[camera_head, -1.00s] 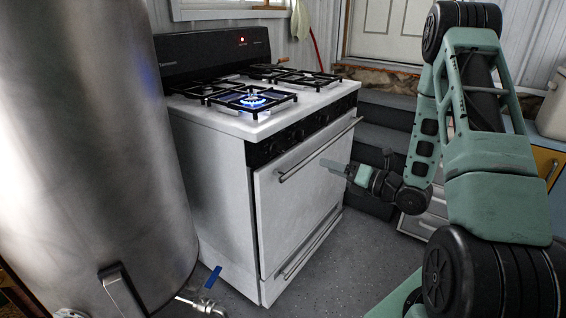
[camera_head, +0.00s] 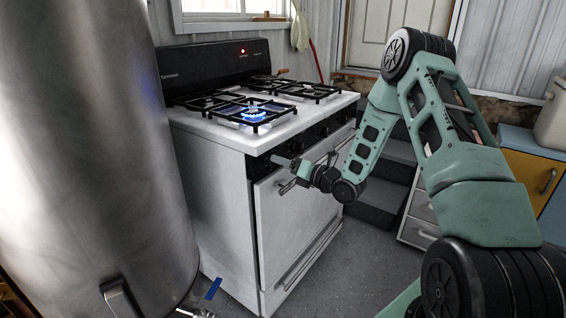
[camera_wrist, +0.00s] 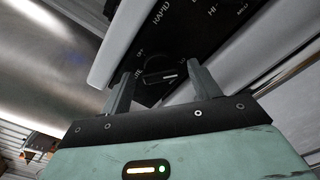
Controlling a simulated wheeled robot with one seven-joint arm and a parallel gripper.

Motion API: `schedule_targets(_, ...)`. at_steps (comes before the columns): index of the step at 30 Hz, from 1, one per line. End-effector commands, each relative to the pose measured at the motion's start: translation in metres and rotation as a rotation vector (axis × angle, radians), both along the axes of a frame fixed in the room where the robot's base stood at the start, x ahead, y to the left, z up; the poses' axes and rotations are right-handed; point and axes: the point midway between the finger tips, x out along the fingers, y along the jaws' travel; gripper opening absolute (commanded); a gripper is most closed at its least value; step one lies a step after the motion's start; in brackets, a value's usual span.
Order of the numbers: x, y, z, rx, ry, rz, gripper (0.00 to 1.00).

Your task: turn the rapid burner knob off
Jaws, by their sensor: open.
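The rapid burner knob (camera_wrist: 160,77) is a small black knob with a pale pointer line. It sits on the black control panel (camera_wrist: 205,40) of the white stove (camera_head: 215,200), below the printed word RAPID. In the wrist view my gripper (camera_wrist: 159,82) has its two fingers apart, one on each side of the knob; I cannot tell whether they touch it. In the head view my gripper (camera_head: 283,163) is at the front panel's left end, and the knob is hidden there. A blue flame (camera_head: 253,114) burns on the front burner.
A large metal cylinder (camera_head: 90,150) stands close to the stove's left side. The oven door handle (camera_head: 288,187) runs just below the panel, near my gripper. Steps (camera_head: 380,195) and a drawer cabinet (camera_head: 422,215) are to the right. The floor before the stove is clear.

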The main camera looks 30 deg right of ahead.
Motion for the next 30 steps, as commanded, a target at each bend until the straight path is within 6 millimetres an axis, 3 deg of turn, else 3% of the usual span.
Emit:
schedule_targets(12, 0.0094, 0.0035, -0.0002, 0.001, 0.001, -0.001, 0.62)
schedule_targets(13, 0.0093, 0.0034, -0.0001, 0.001, 0.001, -0.001, 0.59)
schedule_targets(18, 0.0092, 0.0033, -0.0001, 0.001, 0.001, -0.001, 0.17)
schedule_targets(30, 0.0093, 0.0035, -0.0014, 0.054, 0.019, 0.0, 0.17)
